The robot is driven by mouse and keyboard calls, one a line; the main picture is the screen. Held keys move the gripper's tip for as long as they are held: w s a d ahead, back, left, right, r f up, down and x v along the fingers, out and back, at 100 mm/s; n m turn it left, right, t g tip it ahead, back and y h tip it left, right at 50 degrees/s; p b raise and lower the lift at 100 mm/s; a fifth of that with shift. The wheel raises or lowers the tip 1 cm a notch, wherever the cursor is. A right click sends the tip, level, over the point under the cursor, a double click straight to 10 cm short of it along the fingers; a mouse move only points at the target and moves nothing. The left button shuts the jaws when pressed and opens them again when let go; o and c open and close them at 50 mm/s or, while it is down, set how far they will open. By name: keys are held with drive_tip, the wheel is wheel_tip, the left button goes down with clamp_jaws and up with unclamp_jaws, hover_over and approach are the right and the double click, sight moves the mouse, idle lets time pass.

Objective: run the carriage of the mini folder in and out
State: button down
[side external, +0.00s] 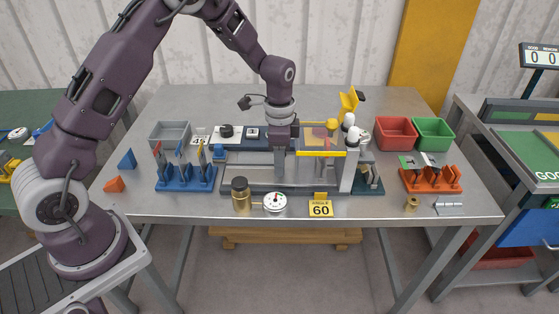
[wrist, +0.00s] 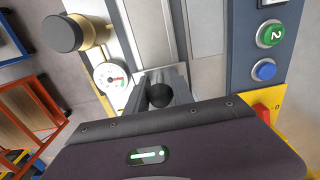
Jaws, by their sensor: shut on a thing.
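The mini folder (side external: 250,187) stands at the middle of the table, with a long grey bed, a yellow bar (side external: 320,153) and pale uprights at its right. My gripper (side external: 292,181) reaches down over the middle of the folder. In the wrist view my gripper (wrist: 160,80) is shut on a dark round knob (wrist: 160,96), which sits between its two grey fingers. I take this knob to be the carriage's handle. The carriage itself is mostly hidden behind my fingers and wrist, so its exact position along the bed cannot be told.
A brass cylinder with a black top (side external: 241,197), a dial gauge (side external: 275,202) and a yellow "60" sign (side external: 320,207) stand along the front. A blue rack (side external: 186,180) stands left; an orange rack (side external: 430,181) and red (side external: 396,132) and green (side external: 434,133) bins stand right.

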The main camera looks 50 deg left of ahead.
idle(0.8)
drive_tip(key=s+a, duration=0.8)
drive_tip(key=a, duration=0.1)
drive_tip(key=shift+s, duration=0.4)
drive_tip(key=c, duration=1.1)
unclamp_jaws()
drive_tip(key=shift+c, duration=0.2)
drive_tip(key=shift+d, duration=0.1)
wheel_tip(320, 180, up, 7)
drive_tip(key=shift+r, duration=0.1)
